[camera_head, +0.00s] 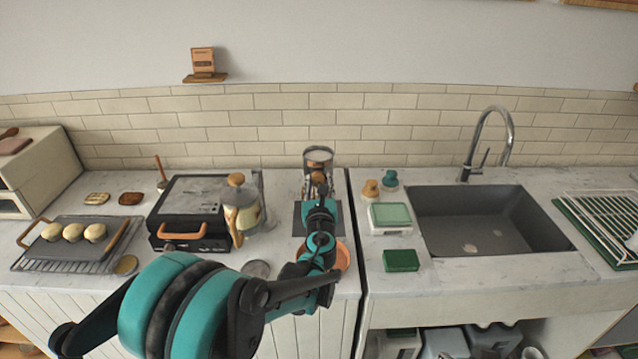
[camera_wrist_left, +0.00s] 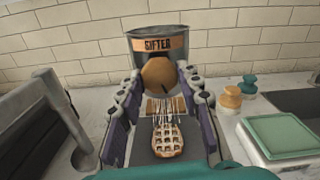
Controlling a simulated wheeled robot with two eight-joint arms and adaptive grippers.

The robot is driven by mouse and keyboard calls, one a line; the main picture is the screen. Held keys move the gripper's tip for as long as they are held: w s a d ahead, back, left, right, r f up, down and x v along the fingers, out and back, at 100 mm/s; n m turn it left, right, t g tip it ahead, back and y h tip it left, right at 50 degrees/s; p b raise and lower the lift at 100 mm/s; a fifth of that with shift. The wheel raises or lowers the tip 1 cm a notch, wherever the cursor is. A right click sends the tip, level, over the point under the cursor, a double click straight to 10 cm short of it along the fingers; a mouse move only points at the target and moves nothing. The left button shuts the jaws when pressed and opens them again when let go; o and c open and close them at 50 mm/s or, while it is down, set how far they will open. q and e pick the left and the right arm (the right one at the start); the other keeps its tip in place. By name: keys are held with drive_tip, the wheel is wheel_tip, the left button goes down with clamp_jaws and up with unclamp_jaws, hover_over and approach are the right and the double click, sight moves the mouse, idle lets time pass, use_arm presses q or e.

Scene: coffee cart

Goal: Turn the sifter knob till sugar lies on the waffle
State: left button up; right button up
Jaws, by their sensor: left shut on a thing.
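The sifter (camera_wrist_left: 158,42) is a metal canister with an orange label, standing at the back of the counter; it also shows in the head view (camera_head: 318,154). Its round wooden knob (camera_wrist_left: 157,74) faces me. My left gripper (camera_head: 318,184) reaches the sifter's front, and in the wrist view its two fingers (camera_wrist_left: 160,86) are shut on the knob from both sides. The waffle (camera_wrist_left: 168,142) lies below the knob on a dark surface. Pale streaks show at the waffle's far end; I cannot tell whether they are sugar. My arm hides the waffle in the head view. My right gripper is out of view.
A black press (camera_head: 190,212) and a kettle with a wooden handle (camera_head: 242,208) stand left of the sifter. On the right are two small stoppered jars (camera_head: 390,180), a green-lidded box (camera_head: 390,215), a green sponge (camera_head: 401,260) and the sink (camera_head: 485,225).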

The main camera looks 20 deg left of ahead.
use_arm(q)
drive_tip(key=shift+m, duration=0.8)
drive_tip(key=shift+f, duration=0.1)
drive_tip(key=o, duration=1.2)
drive_tip(key=shift+c, duration=0.2)
drive_tip(key=shift+s, duration=0.1)
drive_tip(key=v, duration=1.2)
drive_tip(key=shift+a, duration=0.1)
